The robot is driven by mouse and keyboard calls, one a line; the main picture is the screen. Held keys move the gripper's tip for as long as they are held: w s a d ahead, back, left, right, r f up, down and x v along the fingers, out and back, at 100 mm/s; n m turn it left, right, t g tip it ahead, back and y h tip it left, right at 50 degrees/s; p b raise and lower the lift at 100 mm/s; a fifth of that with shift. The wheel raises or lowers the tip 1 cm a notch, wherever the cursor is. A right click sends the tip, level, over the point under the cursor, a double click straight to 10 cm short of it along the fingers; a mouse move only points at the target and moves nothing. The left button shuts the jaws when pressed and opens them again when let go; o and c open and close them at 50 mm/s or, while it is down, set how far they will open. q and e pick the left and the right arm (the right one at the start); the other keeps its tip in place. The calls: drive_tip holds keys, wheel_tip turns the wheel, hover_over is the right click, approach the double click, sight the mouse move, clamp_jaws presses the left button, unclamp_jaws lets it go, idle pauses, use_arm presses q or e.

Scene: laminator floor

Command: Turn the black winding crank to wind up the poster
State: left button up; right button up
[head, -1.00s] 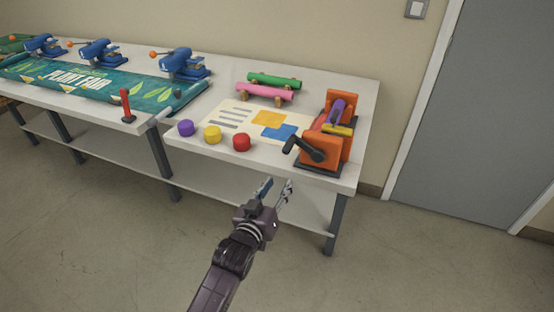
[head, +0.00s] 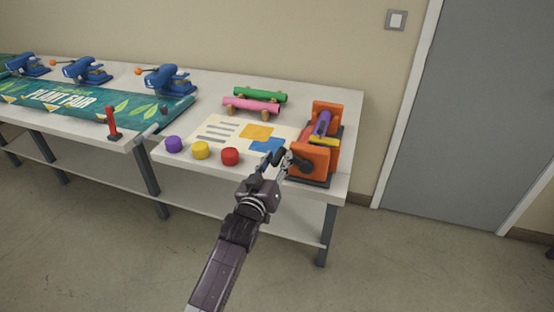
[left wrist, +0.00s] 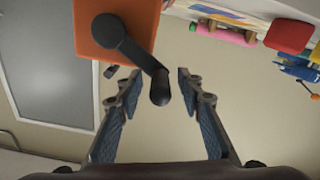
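The orange winder (head: 322,160) stands at the right end of the near table. The black winding crank (head: 299,163) on its front is partly covered by my gripper in the head view. In the left wrist view the crank (left wrist: 130,46) slants down to its handle (left wrist: 160,88). My left gripper (head: 272,162) is at the table's front edge. It is open, and in the left wrist view its fingertips (left wrist: 160,78) stand on either side of the handle, with gaps visible. A white poster (head: 225,134) with yellow and blue blocks lies flat left of the winder. My right gripper is not in view.
Purple (head: 174,144), yellow (head: 201,150) and red (head: 230,156) knobs stand along the front edge. Pink (head: 250,106) and green (head: 259,95) rolls lie behind the poster. A green banner (head: 60,98) and blue devices (head: 168,80) occupy the left table.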

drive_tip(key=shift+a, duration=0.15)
use_arm(q)
drive_tip(key=shift+c, duration=0.9)
clamp_jaws()
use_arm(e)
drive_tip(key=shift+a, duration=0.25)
use_arm(q)
drive_tip(key=shift+a, duration=0.1)
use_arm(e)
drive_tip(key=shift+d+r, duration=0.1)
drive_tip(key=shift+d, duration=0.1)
